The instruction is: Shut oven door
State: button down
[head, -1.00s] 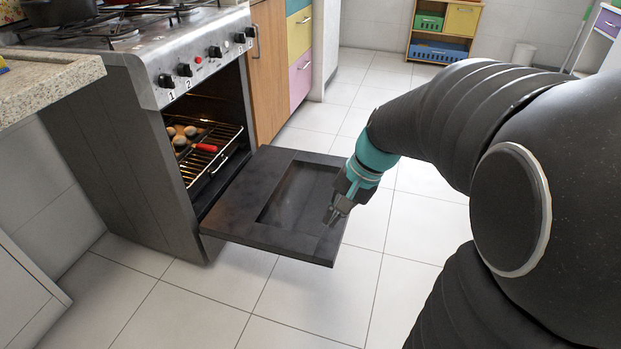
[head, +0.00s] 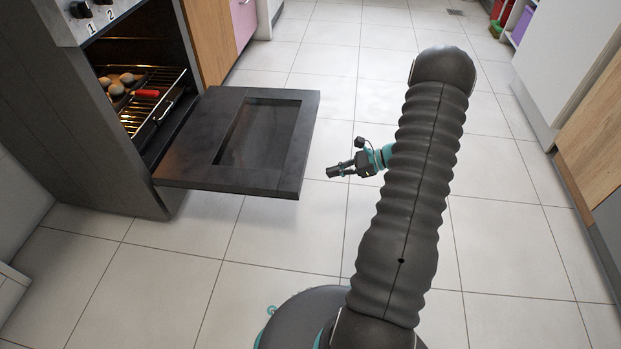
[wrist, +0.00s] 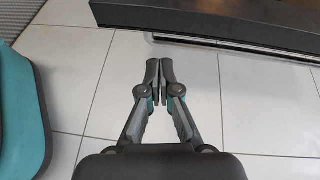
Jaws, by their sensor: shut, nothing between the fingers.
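The oven (head: 105,120) stands at the left of the head view. Its dark door (head: 185,150) is folded down and lies about level, fully open, with a recessed window panel facing up. My gripper (head: 330,172) is just to the right of the door's outer edge, apart from it, and points left. In the wrist view my gripper (wrist: 160,62) is shut and empty above the floor tiles. The door's edge (wrist: 250,22) crosses the upper right of that view.
Inside the oven, a wire rack (head: 160,108) holds several round brown items and a red-handled thing (head: 146,94). Bare white floor tiles (head: 250,250) lie in front of the door. Cabinets (head: 590,130) line the right side.

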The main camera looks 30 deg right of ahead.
notch_tip(320, 180, down, 4)
jog(key=d+m+t, duration=0.1)
jog(key=d+m, duration=0.1)
jog(key=b+x, duration=0.1)
jog(key=x, duration=0.9)
jog(key=shift+d+r, duration=0.1)
jog(key=shift+r, duration=1.8)
